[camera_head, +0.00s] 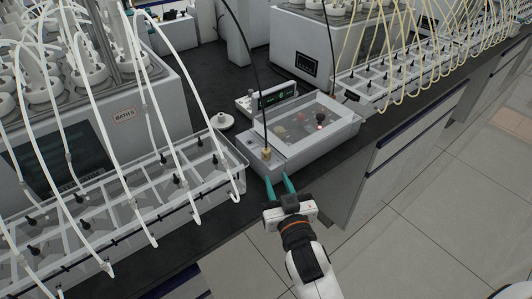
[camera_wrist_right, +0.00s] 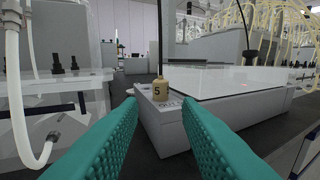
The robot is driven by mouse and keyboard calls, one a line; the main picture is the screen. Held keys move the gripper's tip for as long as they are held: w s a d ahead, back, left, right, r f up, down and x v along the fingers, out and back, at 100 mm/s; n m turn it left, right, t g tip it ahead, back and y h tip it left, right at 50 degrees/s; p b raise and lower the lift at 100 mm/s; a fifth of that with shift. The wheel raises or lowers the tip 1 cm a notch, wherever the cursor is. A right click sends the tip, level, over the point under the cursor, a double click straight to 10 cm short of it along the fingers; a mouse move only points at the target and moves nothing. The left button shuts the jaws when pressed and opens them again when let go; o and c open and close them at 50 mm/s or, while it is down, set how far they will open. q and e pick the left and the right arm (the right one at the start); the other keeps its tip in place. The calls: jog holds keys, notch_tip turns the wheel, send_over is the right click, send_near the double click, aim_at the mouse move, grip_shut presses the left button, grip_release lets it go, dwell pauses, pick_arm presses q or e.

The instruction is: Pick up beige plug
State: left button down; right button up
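The beige plug (camera_head: 267,153) stands upright at the front left corner of a white box-shaped device (camera_head: 335,133) with a clear lid, with a dark cable rising from it. In the right wrist view the plug (camera_wrist_right: 160,88) bears a "5" and stands on the device's near corner, ahead of the fingers. My right gripper (camera_head: 281,184) has teal fingers that are apart and empty, close in front of that corner. The right wrist view also shows both open fingers (camera_wrist_right: 168,120), with the plug beyond their tips. My left gripper does not show.
A clear rack (camera_head: 120,205) with white tubes stands left of the device, close to my right fingers. A white round cap (camera_head: 222,120) lies on the dark bench behind. A large reactor unit (camera_head: 120,117) stands at the left. Another rack (camera_head: 400,75) stands at the right.

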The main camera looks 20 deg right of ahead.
aim_at(267, 153)
jog(key=w+p, duration=0.1)
jog(key=w, duration=0.5)
jog(key=shift+w+d, duration=0.1)
jog(key=shift+d, duration=0.05)
jog(key=w, duration=0.3)
jog(key=w+p, duration=0.1)
jog(key=w, duration=0.1)
jog(key=shift+w+d+r, duration=0.1)
jog(key=shift+d+r, duration=0.05)
jog(key=shift+r, duration=0.2)
grip_shut()
